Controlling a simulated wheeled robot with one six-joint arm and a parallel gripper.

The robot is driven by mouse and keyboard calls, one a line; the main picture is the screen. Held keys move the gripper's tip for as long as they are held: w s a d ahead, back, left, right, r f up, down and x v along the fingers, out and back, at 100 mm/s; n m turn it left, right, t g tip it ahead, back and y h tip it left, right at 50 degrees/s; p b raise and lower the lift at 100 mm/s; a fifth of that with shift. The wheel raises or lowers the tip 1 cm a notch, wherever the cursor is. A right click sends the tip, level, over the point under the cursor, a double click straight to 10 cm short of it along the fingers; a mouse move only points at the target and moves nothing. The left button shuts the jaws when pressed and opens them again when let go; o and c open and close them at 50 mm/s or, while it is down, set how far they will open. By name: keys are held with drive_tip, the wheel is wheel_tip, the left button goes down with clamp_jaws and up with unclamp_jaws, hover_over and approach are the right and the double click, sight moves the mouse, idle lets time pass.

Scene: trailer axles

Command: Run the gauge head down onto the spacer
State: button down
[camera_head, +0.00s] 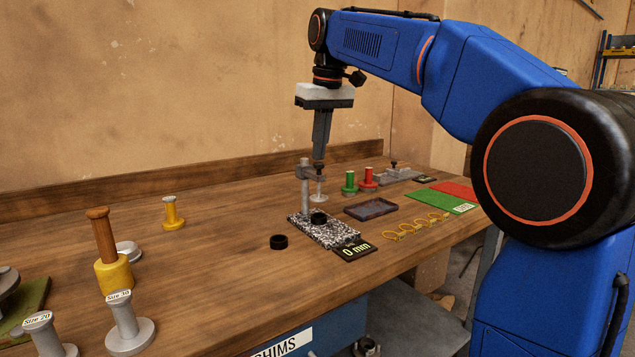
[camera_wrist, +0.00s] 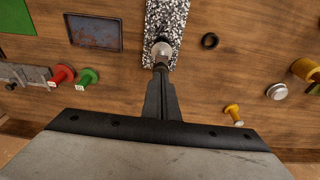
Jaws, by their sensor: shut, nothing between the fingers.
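The gauge stand has a speckled granite base (camera_head: 340,236), a grey post (camera_head: 304,194) and a gauge head (camera_head: 319,193) hanging from its arm. A black ring spacer (camera_head: 319,217) lies on the base under the head, with a gap visible between them. A display (camera_head: 355,251) beside the base reads 0 mm. My gripper (camera_head: 319,163) is shut and empty, its tips at the top of the gauge head; whether they touch it I cannot tell.
A second black ring (camera_head: 278,242) lies on the bench left of the base. A dark tray (camera_head: 371,211), yellow rings (camera_head: 417,226), and green (camera_head: 349,184) and red (camera_head: 368,179) spools are to the right. Yellow (camera_head: 172,213) and grey (camera_head: 129,327) spools stand left.

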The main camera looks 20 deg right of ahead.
sight(320, 163)
drive_tip(key=shift+s+x, duration=0.15)
drive_tip(key=shift+x, duration=0.7)
drive_tip(key=shift+s+x, duration=0.15)
drive_tip(key=shift+x, duration=0.65)
drive_tip(key=shift+s+x, duration=0.2)
drive_tip(key=shift+x, duration=0.65)
drive_tip(key=shift+d, duration=0.15)
drive_tip(key=shift+w+a+v, duration=0.1)
drive_tip(key=shift+w+v, duration=0.1)
drive_tip(key=shift+v, duration=0.75)
drive_tip(key=shift+w+a+v, duration=0.1)
drive_tip(key=shift+w+v, duration=0.05)
drive_tip(key=shift+v, duration=0.8)
drive_tip(key=shift+w+v, duration=0.2)
drive_tip(key=shift+v, duration=0.8)
